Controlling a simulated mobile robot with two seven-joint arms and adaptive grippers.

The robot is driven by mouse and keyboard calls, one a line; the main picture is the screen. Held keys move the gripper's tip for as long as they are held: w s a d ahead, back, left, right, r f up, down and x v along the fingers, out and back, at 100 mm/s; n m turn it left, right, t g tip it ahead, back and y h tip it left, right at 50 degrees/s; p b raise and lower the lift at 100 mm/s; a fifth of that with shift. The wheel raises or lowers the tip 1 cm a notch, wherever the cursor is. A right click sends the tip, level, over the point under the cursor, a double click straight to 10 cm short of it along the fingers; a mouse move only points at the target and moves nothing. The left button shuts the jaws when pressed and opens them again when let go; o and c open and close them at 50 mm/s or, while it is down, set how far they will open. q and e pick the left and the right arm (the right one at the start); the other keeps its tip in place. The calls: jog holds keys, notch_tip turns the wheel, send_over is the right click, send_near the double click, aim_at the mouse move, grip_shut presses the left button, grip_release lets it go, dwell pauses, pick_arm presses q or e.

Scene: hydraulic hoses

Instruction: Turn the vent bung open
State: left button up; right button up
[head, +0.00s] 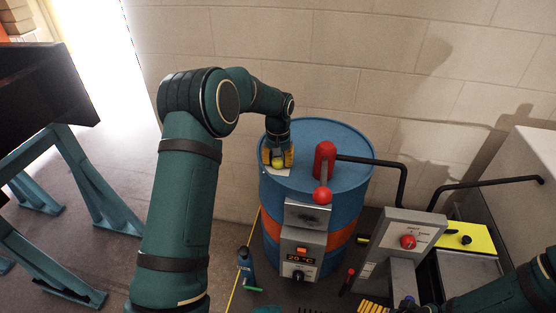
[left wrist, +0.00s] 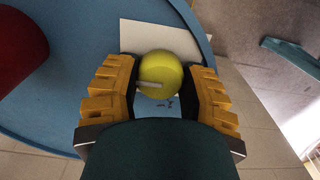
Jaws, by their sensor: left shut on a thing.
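The vent bung is a yellow round knob (left wrist: 160,70) with a pale bar mark on it. It sits over a white label plate (left wrist: 165,36) on top of the blue drum (head: 335,140). My left gripper (head: 278,158) reaches down to the drum's left top edge. Its yellow ridged fingers are shut on the knob, one on each side, in the left wrist view. The knob shows between the fingers in the head view too (head: 278,164). My right gripper (head: 375,307) shows only in part at the bottom edge, so its jaws are unclear.
A red pump with a red-tipped lever (head: 324,160) stands on the drum close to the right of my left gripper. A black hose (head: 400,175) runs from it. A grey control box (head: 300,255) hangs on the drum's front. A grey panel with a red knob (head: 408,241) stands right.

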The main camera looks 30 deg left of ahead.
aim_at(278, 159)
dwell(0.3)
pick_arm(q)
jog(key=o, duration=1.2)
notch_tip(278, 159, up, 12)
dwell(0.4)
